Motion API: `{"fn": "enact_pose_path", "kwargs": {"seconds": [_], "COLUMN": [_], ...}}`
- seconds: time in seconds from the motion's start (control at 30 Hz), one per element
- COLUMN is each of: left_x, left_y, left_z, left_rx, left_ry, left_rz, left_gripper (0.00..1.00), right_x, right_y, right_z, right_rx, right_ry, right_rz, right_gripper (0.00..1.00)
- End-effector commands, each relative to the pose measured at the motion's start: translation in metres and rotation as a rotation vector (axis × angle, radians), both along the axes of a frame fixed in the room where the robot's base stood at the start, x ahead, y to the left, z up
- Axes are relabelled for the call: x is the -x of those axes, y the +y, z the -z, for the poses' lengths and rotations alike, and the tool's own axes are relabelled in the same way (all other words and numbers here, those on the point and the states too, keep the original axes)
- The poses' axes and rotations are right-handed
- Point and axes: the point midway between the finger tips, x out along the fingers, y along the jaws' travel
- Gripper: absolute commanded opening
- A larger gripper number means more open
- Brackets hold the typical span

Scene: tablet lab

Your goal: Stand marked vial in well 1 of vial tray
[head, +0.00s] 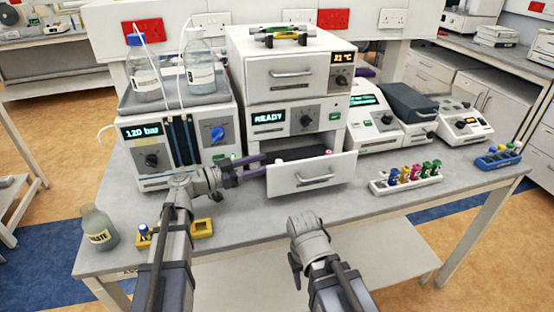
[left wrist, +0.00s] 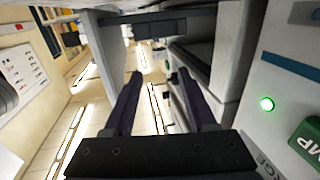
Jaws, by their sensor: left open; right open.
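The white vial tray (head: 378,188) stands at the right of the bench, with several vials with coloured caps in it. I cannot tell which vial is the marked one. A pulled-out white drawer (head: 312,178) of the READY unit shows a small pinkish-red item (head: 328,152) at its back right, too small to name. My left gripper (head: 258,164) is open at the drawer's left side; in the left wrist view its fingers (left wrist: 160,76) are apart with nothing between them. My right gripper (head: 296,270) is at the bench's front edge, away from the tray; its fingertips barely show.
A blue rack (head: 497,159) of vials stands at the far right. A waste bottle (head: 99,228) and yellow holders (head: 202,228) are at the front left. The stacked units and the pump unit (head: 180,140) crowd the back. Bench between drawer and vial tray is clear.

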Motion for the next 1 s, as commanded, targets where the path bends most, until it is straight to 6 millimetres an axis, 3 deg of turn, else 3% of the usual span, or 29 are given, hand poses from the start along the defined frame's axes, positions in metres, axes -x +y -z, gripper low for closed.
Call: {"fn": "enact_pose_path", "kwargs": {"seconds": [0.1,0.3,1.0], "left_x": [0.008,0.013,0.013], "left_y": [0.015,0.025,0.025], "left_z": [0.000,-0.001,-0.001], "left_rx": [0.001,0.000,0.000], "left_ry": [0.000,-0.001,-0.001], "left_rz": [-0.002,-0.001,-0.001], "left_gripper": [0.57,0.57,0.57], "right_x": [0.000,0.000,0.000], "right_y": [0.000,0.000,0.000], "right_z": [0.000,0.000,0.000], "right_rx": [0.000,0.000,0.000], "right_ry": [0.000,0.000,0.000], "right_rz": [0.000,0.000,0.000], "right_gripper": [0.50,0.50,0.50]}}
